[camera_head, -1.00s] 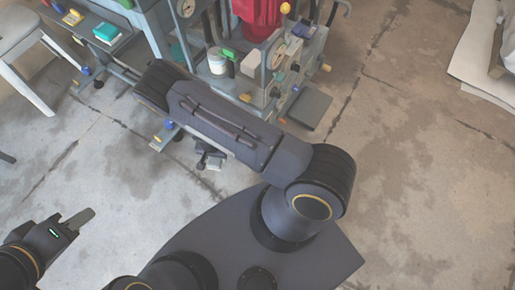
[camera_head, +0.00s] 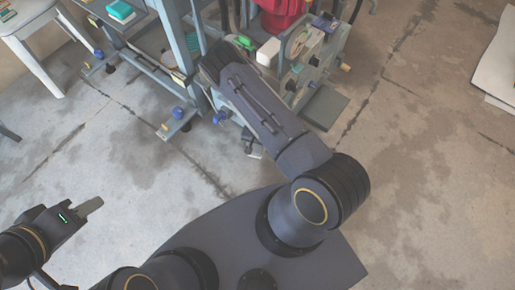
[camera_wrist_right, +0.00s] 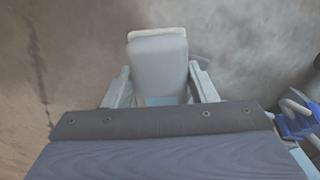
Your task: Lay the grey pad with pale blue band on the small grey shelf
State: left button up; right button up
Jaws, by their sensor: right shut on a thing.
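My right gripper (camera_wrist_right: 160,88) is shut on the grey pad (camera_wrist_right: 158,62). The pad is a light grey block with a pale blue band (camera_wrist_right: 160,101) at its near end, between the two fingers. In the head view my right forearm hides the right gripper and the pad. A small flat dark grey plate (camera_head: 325,107), which looks like the small grey shelf, sticks out low at the right of the press, right of my right forearm. My left gripper (camera_head: 90,207) is at the lower left, over bare floor, far from both; its finger gap does not show.
The press has a red part (camera_head: 283,12), with a white box (camera_head: 268,52) and knobs beside it. A blue-grey frame (camera_head: 175,45) and a white stool (camera_head: 30,22) stand left. Blue clips (camera_wrist_right: 296,122) show at the right in the wrist view. Floor right of the plate is clear.

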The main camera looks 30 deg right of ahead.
aim_at(257, 148)
notch_tip(257, 148, down, 3)
jog(key=shift+d+f+b, duration=0.1)
jog(key=shift+f+b, duration=0.05)
jog(key=shift+b, duration=0.2)
jog(key=shift+f, duration=0.1)
jog(key=o, duration=0.5)
jog(key=shift+f, duration=0.1)
jog(key=o, duration=0.5)
jog(key=shift+c, duration=0.2)
